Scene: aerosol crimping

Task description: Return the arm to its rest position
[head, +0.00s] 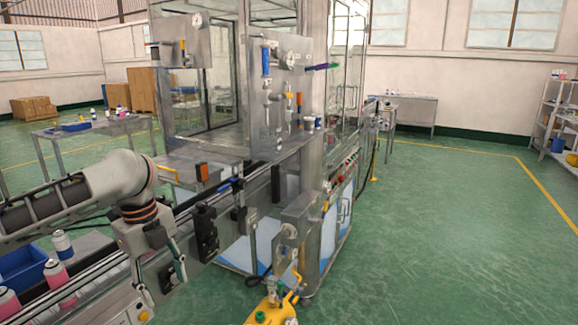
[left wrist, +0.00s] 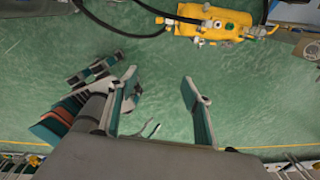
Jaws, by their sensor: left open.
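My left arm (head: 70,205) comes in from the left in the head view, above the conveyor line. My left gripper (head: 163,282) hangs at its end, pointing down, with its fingers apart and nothing between them. In the left wrist view, the two fingers (left wrist: 158,88) are spread over bare green floor. No right gripper shows in the head view.
The crimping machine (head: 290,110) stands close to the right of my left gripper. Spray cans (head: 57,276) and a blue crate (head: 20,266) are at lower left. A yellow tank (head: 270,313) sits low in front; it also shows in the left wrist view (left wrist: 212,22). Floor at right is clear.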

